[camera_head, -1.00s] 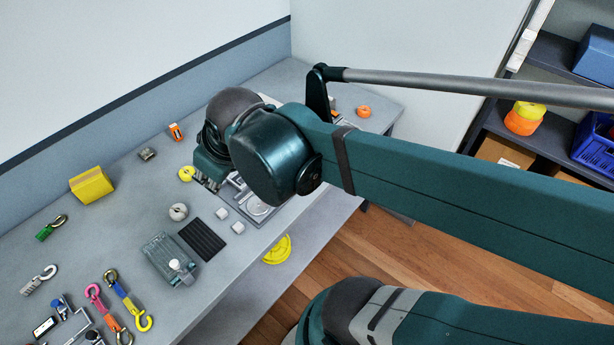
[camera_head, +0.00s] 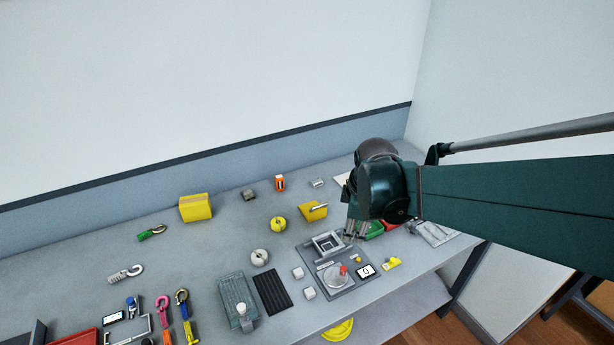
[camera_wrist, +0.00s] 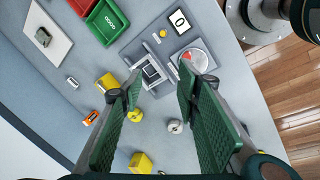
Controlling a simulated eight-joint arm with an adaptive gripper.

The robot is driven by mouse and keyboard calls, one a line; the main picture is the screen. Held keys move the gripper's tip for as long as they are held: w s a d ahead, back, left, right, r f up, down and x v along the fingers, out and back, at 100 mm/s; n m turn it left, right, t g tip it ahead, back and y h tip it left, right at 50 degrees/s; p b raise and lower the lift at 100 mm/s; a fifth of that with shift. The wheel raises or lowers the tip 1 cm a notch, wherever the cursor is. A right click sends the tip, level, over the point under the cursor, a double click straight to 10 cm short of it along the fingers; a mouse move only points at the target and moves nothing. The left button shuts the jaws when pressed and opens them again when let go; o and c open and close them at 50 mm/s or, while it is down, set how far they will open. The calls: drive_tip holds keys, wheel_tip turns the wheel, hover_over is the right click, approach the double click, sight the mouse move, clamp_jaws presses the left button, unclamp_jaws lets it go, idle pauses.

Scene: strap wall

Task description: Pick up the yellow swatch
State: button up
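A small flat yellow piece (camera_head: 391,264), which may be the yellow swatch, lies on the table right of the display in the head view. It is too small to tell surely, and I cannot make it out in the wrist view. My gripper (camera_head: 356,229) is above the table, at the back right of the grey plate, beside the green tray. In the wrist view my gripper (camera_wrist: 160,82) is open, its green pads wide apart with nothing held between them.
The grey plate (camera_head: 323,270) carries a square frame, a dial and a display (camera_head: 366,271). Red and green trays (camera_wrist: 106,22) lie near my gripper. A yellow box (camera_head: 195,207), a yellow block (camera_head: 313,212) and a yellow roll (camera_head: 278,224) stand left of it. Hooked straps (camera_head: 184,310) lie front left.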

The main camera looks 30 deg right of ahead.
drive_tip(key=s+d+f+n+g, duration=0.1)
drive_tip(key=d+f+n+g, duration=0.1)
drive_tip(key=d+f+n, duration=0.5)
drive_tip(key=y, duration=0.1)
hover_over(393, 259)
drive_tip(key=shift+n+g, duration=0.4)
wheel_tip(393, 259, down, 4)
drive_tip(key=shift+s+d+f, duration=0.1)
drive_tip(key=shift+s, duration=0.05)
drive_tip(key=shift+f, duration=0.15)
drive_tip(key=shift+f, duration=1.15)
drive_tip(key=shift+f+b, duration=0.45)
drive_tip(key=shift+f, duration=2.15)
clamp_jaws()
